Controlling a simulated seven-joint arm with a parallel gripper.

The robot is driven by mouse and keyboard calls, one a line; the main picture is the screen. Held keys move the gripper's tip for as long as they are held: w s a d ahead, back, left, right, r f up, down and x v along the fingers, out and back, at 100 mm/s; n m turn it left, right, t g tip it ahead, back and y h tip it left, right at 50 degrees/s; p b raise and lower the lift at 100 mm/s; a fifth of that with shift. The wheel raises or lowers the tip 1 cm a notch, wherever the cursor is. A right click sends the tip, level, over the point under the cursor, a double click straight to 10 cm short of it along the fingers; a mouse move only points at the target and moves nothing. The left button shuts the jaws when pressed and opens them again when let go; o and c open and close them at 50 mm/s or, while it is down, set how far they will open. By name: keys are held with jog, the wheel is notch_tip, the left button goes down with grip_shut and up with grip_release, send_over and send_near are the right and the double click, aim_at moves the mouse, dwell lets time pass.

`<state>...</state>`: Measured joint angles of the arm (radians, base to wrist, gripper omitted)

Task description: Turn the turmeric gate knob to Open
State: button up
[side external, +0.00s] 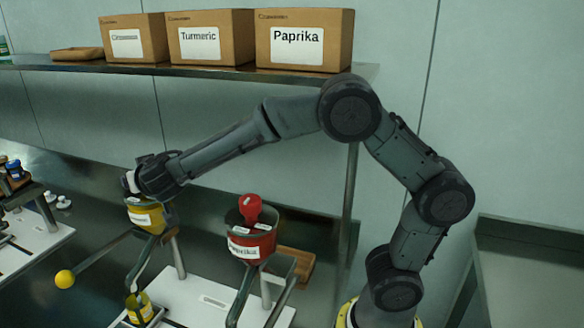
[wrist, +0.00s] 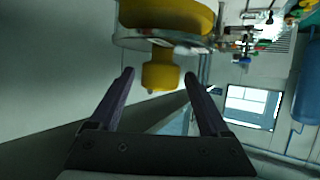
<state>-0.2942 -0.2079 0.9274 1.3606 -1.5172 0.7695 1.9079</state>
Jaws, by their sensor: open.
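The yellow hopper (side external: 146,218) stands at the left in the side view, with a label too small to read. My gripper (side external: 146,184) is at its top, and the hopper's knob is hidden there. In the wrist view a yellow knob (wrist: 160,74) with a small tip shows in front of a round, pale-rimmed yellow part (wrist: 168,14). My gripper (wrist: 160,78) is open, one finger on each side of the knob. I see gaps between knob and fingers. Whether the knob is fully between the fingertips or just beyond them, I cannot tell. Its Open marking is not readable.
A red hopper (side external: 250,243) labelled Paprika, with a red knob (side external: 250,208), stands to the right. A rod with a yellow ball (side external: 65,279) sticks out at lower left. A yellow-labelled jar (side external: 139,307) stands below. Boxes, including Turmeric (side external: 205,38), sit on the shelf above.

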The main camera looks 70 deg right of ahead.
jog(key=m+g+h, duration=0.2)
jog(key=shift+a+m, duration=0.1)
jog(key=shift+m, duration=0.2)
jog(key=v, duration=1.4)
jog(key=s+d+r+m+g, duration=0.1)
jog(key=s+d+r+m, duration=0.15)
jog(key=d, duration=0.35)
jog(key=s+d+r+m+g, duration=0.1)
jog(key=s+d+r, duration=0.15)
jog(key=d, duration=0.45)
jog(key=s+d+f+n+g+y, duration=0.1)
jog(key=s+f+y, duration=0.1)
jog(key=s, duration=0.6)
jog(key=s+d+f+n+g+y, duration=0.1)
jog(key=s+f, duration=0.3)
jog(key=s, duration=0.5)
jog(key=shift+d+f+n+g+y, duration=0.3)
jog(key=shift+d+f+n+y, duration=0.1)
jog(key=shift+d+n+y, duration=0.3)
jog(key=shift+s, duration=0.15)
